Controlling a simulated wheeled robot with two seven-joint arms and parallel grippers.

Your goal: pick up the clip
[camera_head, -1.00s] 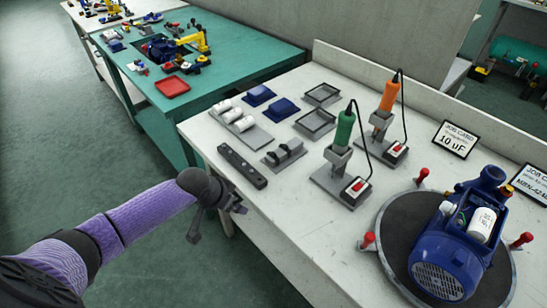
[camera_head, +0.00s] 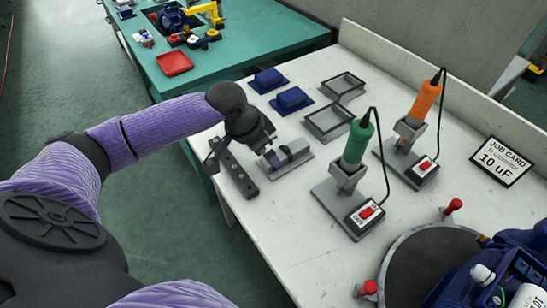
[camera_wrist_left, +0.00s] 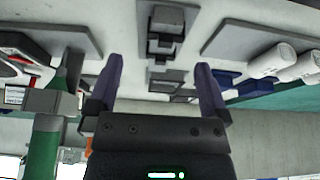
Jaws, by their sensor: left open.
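The clip appears to be one of the dark grey pieces (camera_head: 294,149) on a small grey holder plate (camera_head: 304,160) on the white bench, partly hidden by my gripper in the head view. In the left wrist view grey blocky pieces (camera_wrist_left: 165,20) sit on a plate beyond the fingers, near the middle top. My left gripper (camera_head: 245,152) is open, above the bench at the holder's left side. Its two purple fingers (camera_wrist_left: 157,65) are apart with nothing visible held between them. Contact with the clip cannot be told. My right gripper is not in view.
A dark bar (camera_head: 240,178) lies at the bench's front edge. Green (camera_head: 358,140) and orange (camera_head: 425,100) tools stand right of the holder, with cords. Blue blocks (camera_head: 293,98) and empty grey trays (camera_head: 330,121) lie behind. White cylinders (camera_wrist_left: 272,60) show in the wrist view.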

